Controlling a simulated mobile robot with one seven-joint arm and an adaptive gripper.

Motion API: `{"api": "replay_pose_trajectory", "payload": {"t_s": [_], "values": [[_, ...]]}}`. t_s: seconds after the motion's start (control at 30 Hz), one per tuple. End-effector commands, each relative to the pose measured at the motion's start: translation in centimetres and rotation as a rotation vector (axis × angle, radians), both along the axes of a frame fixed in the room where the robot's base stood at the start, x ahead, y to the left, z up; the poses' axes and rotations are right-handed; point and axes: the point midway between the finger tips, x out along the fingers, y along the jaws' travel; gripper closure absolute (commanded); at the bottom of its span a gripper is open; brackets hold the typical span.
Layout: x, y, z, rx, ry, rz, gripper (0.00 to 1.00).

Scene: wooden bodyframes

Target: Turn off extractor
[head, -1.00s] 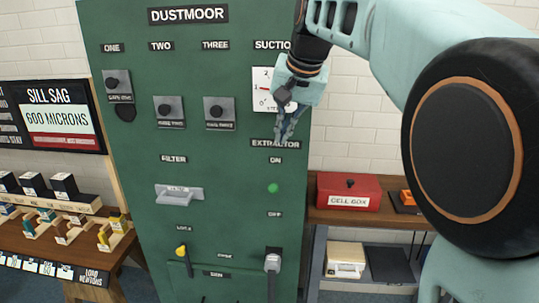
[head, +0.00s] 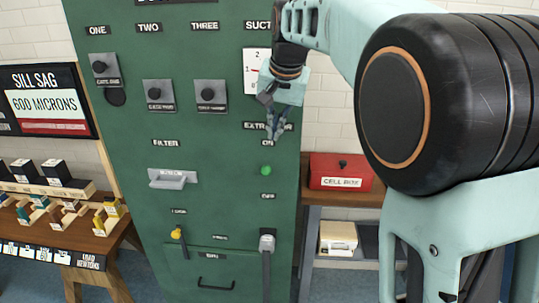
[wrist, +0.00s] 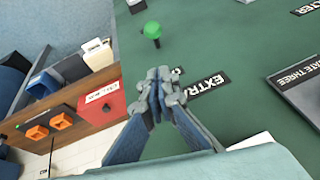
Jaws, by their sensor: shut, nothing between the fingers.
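The green extractor panel (head: 215,120) carries an EXTRACTOR label (head: 250,126) at its right side, partly hidden by my gripper. Below it are an ON label, a round green knob (head: 266,170) and an OFF label (head: 267,196). In the wrist view the knob (wrist: 152,30) is a green ball on a short stem, standing out from the panel. My gripper (head: 275,141) is shut and empty, its tips over the ON label, just above the knob. In the wrist view the fingertips (wrist: 160,76) are apart from the knob, near the EXTRACTOR label (wrist: 208,86).
A grey-headed lever (head: 267,243) sits below OFF. A grey FILTER handle (head: 173,178) and a yellow knob (head: 176,233) are further left. A red cell box (head: 340,172) stands on a shelf to the right. A workbench (head: 75,235) is at left.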

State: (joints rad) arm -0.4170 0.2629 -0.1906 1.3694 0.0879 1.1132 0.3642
Motion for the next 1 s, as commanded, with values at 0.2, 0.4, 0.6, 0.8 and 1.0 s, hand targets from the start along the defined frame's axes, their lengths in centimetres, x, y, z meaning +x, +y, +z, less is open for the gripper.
{"api": "replay_pose_trajectory", "payload": {"t_s": [0.2, 0.4, 0.6, 0.8, 1.0], "values": [[1.4, 0.6, -4.3, 0.0, 0.003, -0.001, 1.0], [0.4, 1.1, -6.3, 0.001, 0.0, 0.001, 1.0], [0.0, 1.3, -7.2, 0.0, -0.001, 0.0, 1.0], [0.0, 1.3, -7.3, 0.0, -0.001, -0.001, 1.0], [0.0, 1.3, -7.4, 0.001, -0.003, 0.0, 1.0]]}}
